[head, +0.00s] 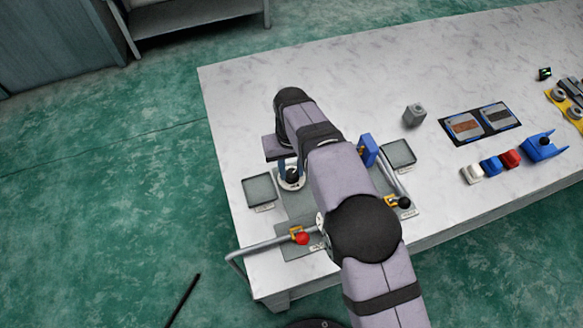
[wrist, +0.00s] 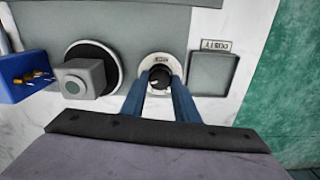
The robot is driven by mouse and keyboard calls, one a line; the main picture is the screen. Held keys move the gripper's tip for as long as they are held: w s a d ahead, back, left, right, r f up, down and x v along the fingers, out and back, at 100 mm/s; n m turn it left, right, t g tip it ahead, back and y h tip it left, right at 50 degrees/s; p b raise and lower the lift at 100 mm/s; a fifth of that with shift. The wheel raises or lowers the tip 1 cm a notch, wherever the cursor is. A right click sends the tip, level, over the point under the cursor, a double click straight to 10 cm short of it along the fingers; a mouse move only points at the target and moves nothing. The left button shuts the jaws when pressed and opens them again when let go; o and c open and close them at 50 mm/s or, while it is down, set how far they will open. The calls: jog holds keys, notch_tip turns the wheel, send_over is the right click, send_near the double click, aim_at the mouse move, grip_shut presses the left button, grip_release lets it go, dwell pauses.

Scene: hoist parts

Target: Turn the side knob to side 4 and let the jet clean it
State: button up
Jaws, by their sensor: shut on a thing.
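The side knob (wrist: 160,78) is black with a pale pointer mark, set in a white dial ring (wrist: 160,62). My gripper (wrist: 160,86) has its two blue fingers on either side of the knob, shut on it. In the head view my gripper (head: 291,172) also stands at the knob. A grey block with a round face (wrist: 80,78) sits on a black round turntable (wrist: 106,56) beside the dial. The blue jet box (wrist: 25,76) with brass nozzles is left of the block, apart from it; it shows in the head view (head: 367,149). My arm hides the block there.
Grey square pads stand left (head: 260,190) and right (head: 398,153). A red-knobbed lever (head: 302,238) and a black-knobbed lever (head: 404,202) are near the front edge. Another grey block (head: 414,115) and small coloured pieces (head: 490,166) lie rightward. The back of the white table (head: 300,85) is clear.

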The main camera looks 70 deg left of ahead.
aim_at(292, 173)
jog(key=shift+r, duration=0.1)
dwell(0.3)
jog(key=o, duration=1.1)
jog(key=shift+r+b, duration=0.95)
jog(key=shift+r, duration=2.7)
